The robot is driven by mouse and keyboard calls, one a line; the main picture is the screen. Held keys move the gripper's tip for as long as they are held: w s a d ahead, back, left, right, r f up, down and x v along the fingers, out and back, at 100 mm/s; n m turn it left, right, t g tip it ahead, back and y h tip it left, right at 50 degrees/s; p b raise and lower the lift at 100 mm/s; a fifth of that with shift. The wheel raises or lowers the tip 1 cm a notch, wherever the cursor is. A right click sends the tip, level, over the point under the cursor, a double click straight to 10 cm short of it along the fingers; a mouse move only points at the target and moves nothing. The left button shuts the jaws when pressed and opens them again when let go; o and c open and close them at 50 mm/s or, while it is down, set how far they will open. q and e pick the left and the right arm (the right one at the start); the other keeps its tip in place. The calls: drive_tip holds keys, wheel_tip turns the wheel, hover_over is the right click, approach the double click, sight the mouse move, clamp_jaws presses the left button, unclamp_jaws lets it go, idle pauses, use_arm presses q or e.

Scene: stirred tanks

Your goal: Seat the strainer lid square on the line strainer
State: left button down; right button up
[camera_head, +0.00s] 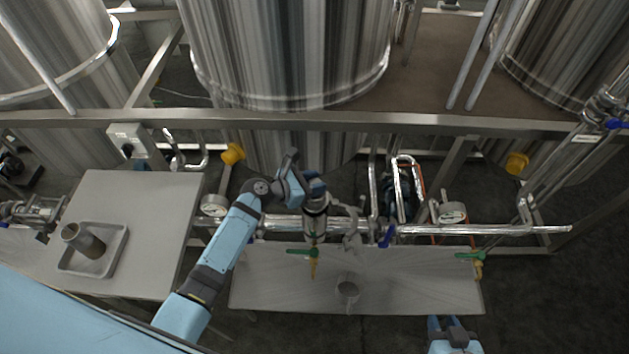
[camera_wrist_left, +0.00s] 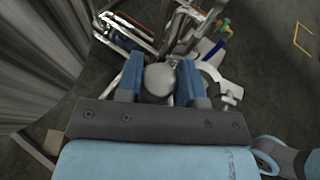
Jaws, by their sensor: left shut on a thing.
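My left gripper (camera_head: 316,190) reaches over the pipe run in the head view. In the left wrist view its two blue fingers (camera_wrist_left: 158,82) are shut on a round pale grey lid (camera_wrist_left: 159,78). In the head view the fingers mostly hide the lid. The line strainer (camera_head: 314,226) is an upright metal cylinder directly below that gripper. The lid is at the strainer's top; I cannot tell whether it touches or is square. My right gripper (camera_head: 452,332) is at the bottom right edge, away from the strainer; its jaw opening is unclear.
A metal cylinder (camera_head: 85,241) leans in a shallow tray (camera_head: 115,262) on the left table. A small cup (camera_head: 347,289) is on the low steel bench (camera_head: 410,280). Large tanks stand behind.

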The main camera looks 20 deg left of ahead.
use_arm(q)
drive_tip(key=shift+f+b, duration=0.6)
drive_tip(key=shift+f, duration=0.65)
drive_tip(key=c, duration=0.7)
unclamp_jaws()
drive_tip(key=shift+s, duration=0.1)
drive_tip(key=b+v, duration=0.1)
drive_tip(key=v, duration=1.2)
drive_tip(key=shift+s+a+r, duration=0.2)
drive_tip(key=shift+s, duration=0.05)
